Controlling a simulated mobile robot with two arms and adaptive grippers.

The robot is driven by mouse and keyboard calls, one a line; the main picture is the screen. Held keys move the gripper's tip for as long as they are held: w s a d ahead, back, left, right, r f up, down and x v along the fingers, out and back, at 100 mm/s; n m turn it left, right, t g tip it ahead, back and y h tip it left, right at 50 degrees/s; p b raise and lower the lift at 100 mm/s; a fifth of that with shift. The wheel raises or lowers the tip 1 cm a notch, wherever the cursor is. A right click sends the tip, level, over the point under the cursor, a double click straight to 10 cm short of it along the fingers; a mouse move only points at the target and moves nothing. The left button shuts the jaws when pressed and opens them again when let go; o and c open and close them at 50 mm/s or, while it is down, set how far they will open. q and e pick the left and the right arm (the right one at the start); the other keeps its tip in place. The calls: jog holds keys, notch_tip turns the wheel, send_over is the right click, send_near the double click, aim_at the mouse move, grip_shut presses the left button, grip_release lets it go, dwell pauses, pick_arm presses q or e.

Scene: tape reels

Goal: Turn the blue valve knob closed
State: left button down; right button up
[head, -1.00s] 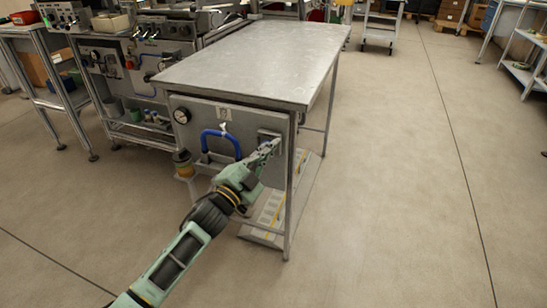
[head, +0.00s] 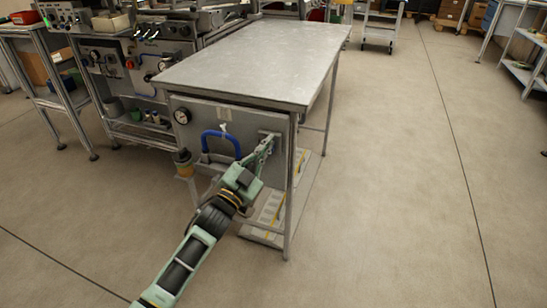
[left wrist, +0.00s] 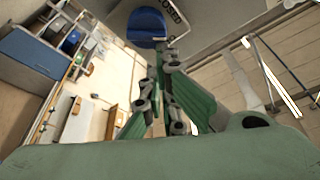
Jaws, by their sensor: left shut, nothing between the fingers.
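My left gripper (head: 269,142) reaches the front panel (head: 215,110) of the metal table at its right side. Its fingers are shut with nothing between them, and they cover most of a small square plate (head: 266,134). In the head view the knob is mostly hidden by the gripper. My right gripper is out of view.
A blue curved handle or hose (head: 221,137) and a round gauge (head: 182,116) are on the same panel, left of the gripper. A table leg (head: 290,190) stands just right of it. The tabletop (head: 260,55) and the floor to the right are clear.

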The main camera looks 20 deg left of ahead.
pick_arm(q)
jog(key=shift+a+r+n+t+y+p, duration=0.1)
jog(key=shift+a+n+t+y+p, duration=0.2)
jog(key=shift+n, duration=0.55)
jog(key=shift+a+n+t+y+p, duration=0.1)
jog(key=shift+n+y, duration=0.3)
jog(key=shift+n, duration=0.45)
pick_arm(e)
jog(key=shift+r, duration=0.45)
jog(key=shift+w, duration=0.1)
pick_arm(q)
jog(key=shift+a+n+y+p, duration=0.25)
jog(key=shift+n+y, duration=0.2)
jog(key=shift+n, duration=0.5)
jog(key=shift+a+n+y+p, duration=0.2)
jog(key=shift+n+y+p, duration=0.15)
jog(key=shift+n, duration=0.55)
jog(key=shift+a+n+y+p, duration=0.25)
jog(key=shift+n+y, duration=0.25)
jog(key=shift+n, duration=0.45)
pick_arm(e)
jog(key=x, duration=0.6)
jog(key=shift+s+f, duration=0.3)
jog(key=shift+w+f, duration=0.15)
pick_arm(q)
jog(key=shift+n, duration=0.3)
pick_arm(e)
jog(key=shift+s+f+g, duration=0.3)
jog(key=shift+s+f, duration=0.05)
